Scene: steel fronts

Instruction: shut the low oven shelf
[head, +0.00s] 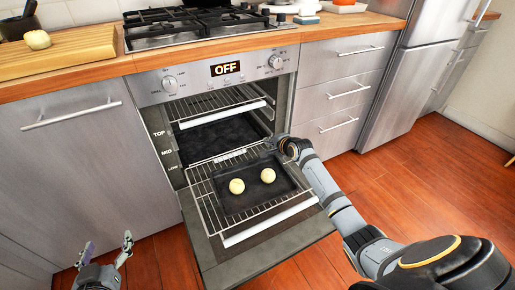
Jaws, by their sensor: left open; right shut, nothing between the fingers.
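The oven (213,82) stands with its door (262,262) folded down. The low shelf (272,222), a wire rack with a pale front bar, is pulled out over the door. A black tray (252,207) rests on it, holding two pale round buns, one on the left (237,186) and one on the right (268,175). My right gripper (271,148) is shut and empty at the oven opening, by the tray's back right corner; I cannot tell whether it touches anything. My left gripper (106,251) is open and empty, low at the left, away from the oven.
A higher rack (221,114) with a pale front bar sits near the oven's top. Grey drawers (333,92) and a steel fridge (420,85) stand at the right. A cabinet (72,150) is at the left. The wooden floor (420,180) at the right is clear.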

